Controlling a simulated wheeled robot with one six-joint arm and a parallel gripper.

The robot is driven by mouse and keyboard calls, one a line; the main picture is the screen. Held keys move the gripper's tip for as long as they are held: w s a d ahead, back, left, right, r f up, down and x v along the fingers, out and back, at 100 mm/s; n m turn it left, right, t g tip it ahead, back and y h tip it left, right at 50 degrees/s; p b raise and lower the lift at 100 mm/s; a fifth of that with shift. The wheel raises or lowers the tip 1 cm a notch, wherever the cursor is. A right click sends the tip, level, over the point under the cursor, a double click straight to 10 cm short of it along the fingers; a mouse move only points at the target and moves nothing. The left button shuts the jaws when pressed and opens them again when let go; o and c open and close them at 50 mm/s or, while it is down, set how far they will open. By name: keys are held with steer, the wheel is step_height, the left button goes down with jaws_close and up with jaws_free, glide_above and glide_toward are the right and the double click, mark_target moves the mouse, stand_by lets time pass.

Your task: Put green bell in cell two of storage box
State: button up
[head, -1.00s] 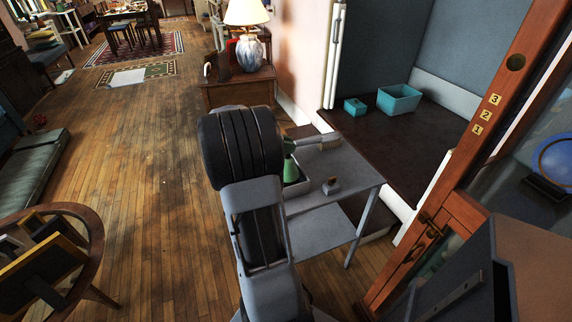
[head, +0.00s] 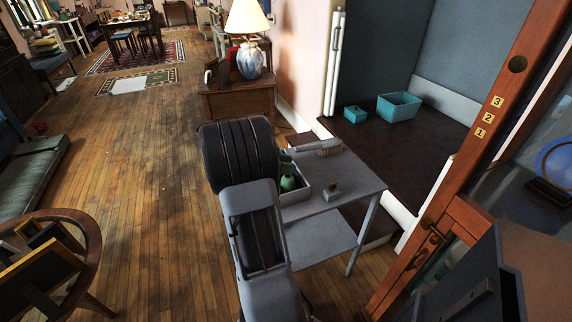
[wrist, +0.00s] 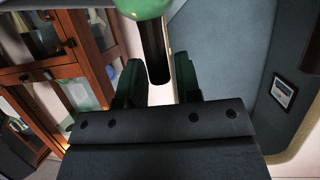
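The fingers are close on both sides of the handle.
Teal bins (head: 399,106) stand in the dark alcove behind. A wooden cabinet post with number plates (head: 488,118) rises at right.

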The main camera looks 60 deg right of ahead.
steer(key=shift+o, duration=1.2)
steer(key=shift+r, duration=0.1)
